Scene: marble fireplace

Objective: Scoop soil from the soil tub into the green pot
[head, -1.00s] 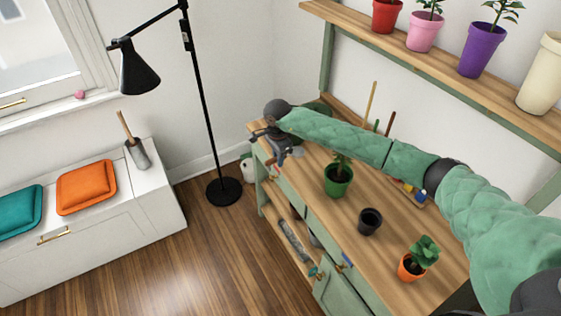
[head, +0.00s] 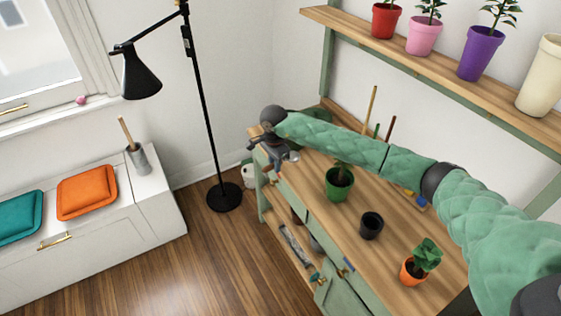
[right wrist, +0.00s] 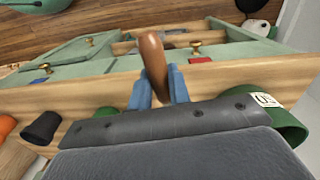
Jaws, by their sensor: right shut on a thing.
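My right gripper (head: 272,160) is at the far left end of the workbench. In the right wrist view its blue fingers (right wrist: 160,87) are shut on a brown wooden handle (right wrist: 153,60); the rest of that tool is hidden. My left gripper is out of view.
A small black pot (head: 371,225) and an orange pot (head: 414,270) with a plant stand on the bench (head: 345,240). A shelf (head: 440,53) of pots hangs above. A black floor lamp (head: 224,196) stands left of the bench. Floor between bench and white cabinet is open.

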